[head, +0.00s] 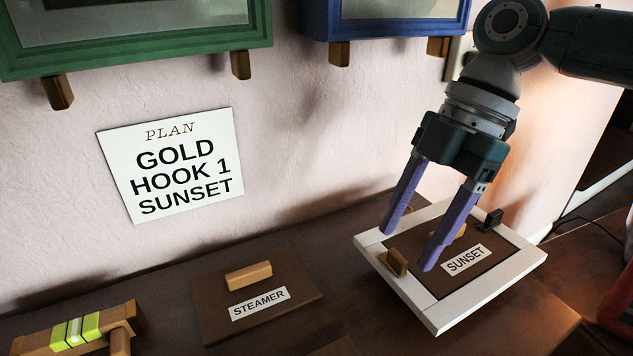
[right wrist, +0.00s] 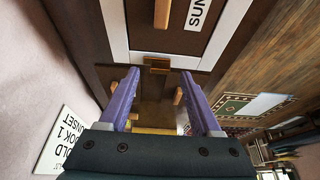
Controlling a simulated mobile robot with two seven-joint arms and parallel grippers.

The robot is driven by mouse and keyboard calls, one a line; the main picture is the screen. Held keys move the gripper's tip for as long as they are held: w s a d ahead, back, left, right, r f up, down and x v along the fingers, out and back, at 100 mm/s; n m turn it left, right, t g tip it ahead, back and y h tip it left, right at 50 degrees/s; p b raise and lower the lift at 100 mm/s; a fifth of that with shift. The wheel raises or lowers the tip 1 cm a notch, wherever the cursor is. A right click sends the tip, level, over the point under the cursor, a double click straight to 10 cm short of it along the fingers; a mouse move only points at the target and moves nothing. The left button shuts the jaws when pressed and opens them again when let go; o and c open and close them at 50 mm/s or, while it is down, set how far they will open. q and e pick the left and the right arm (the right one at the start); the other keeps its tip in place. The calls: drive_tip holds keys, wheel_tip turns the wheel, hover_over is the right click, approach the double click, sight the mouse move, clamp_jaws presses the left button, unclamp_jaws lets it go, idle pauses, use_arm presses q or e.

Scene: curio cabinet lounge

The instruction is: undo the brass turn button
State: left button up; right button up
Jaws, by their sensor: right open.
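The brass turn button (head: 394,262) is a small golden-brown piece on the left rail of a white frame (head: 438,320). The frame surrounds a brown panel labelled SUNSET (head: 464,260). My right gripper (head: 407,250) is open, its two purple fingers pointing down at the button. In the right wrist view the button (right wrist: 157,65) shows between and just beyond the fingertips of the right gripper (right wrist: 159,75); I cannot tell whether they touch it. My left gripper is not in view.
A dark catch (head: 490,221) sits on the frame's far right side. A brown STEAMER panel (head: 215,305) with a wooden handle lies to the left. A wooden piece with a yellow-green band (head: 75,332) is at lower left. A PLAN sign (head: 172,165) hangs on the wall.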

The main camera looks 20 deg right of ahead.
drive_tip(key=v, duration=0.8)
drive_tip(key=shift+p, duration=0.45)
drive_tip(key=shift+s+a, duration=0.1)
